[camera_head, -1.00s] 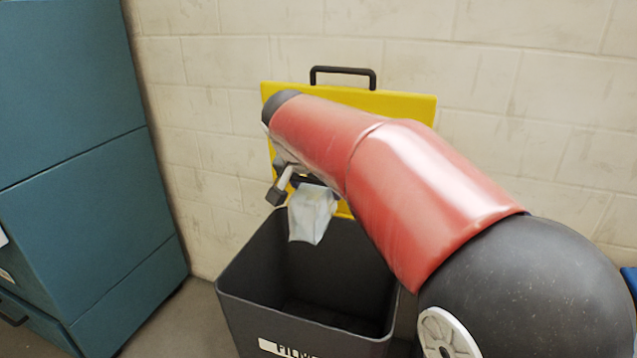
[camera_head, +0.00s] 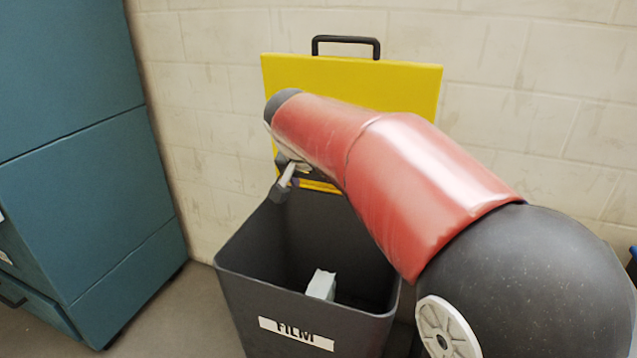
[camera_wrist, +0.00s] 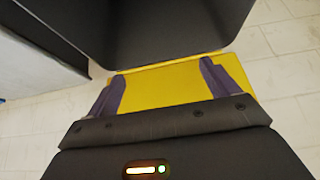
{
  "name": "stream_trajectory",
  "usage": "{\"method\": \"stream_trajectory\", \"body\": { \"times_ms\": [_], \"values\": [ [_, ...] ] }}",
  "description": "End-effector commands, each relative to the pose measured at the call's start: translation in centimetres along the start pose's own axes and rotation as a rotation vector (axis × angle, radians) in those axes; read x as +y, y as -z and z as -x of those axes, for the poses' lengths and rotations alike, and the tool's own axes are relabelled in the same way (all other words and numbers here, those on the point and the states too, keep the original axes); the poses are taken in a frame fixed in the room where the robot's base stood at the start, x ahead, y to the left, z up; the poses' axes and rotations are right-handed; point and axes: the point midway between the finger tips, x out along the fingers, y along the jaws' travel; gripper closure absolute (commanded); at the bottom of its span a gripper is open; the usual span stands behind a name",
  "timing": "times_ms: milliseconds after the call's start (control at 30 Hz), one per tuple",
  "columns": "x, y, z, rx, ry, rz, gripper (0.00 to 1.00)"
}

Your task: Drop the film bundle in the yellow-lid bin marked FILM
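The film bundle (camera_head: 321,285), a pale grey-white piece, is inside the dark grey bin (camera_head: 251,284), apart from my gripper. The bin has a white label reading FILM (camera_head: 296,333) on its front. Its yellow lid (camera_head: 416,88) stands open against the wall, with a black handle on top. My gripper (camera_head: 286,186) is above the bin's back left part, partly hidden by my red arm. In the wrist view my gripper's two fingers (camera_wrist: 162,82) are spread wide with nothing between them. The yellow lid (camera_wrist: 165,92) shows behind them, and the bin's dark wall (camera_wrist: 165,30) is above.
A teal cabinet (camera_head: 85,190) with drawers stands at the left. A pale block wall (camera_head: 205,100) is behind the bin. A strip of bare floor (camera_head: 175,315) lies between cabinet and bin.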

Motion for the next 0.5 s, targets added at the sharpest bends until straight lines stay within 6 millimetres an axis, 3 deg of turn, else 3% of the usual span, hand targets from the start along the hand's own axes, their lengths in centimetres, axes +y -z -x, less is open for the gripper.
{"method": "stream_trajectory", "body": {
  "times_ms": [267,500],
  "values": [
    [0.0,0.0,0.5,0.0,0.001,0.0,0.13],
    [-0.1,0.1,4.2,0.002,0.003,0.001,0.13]
  ]
}}
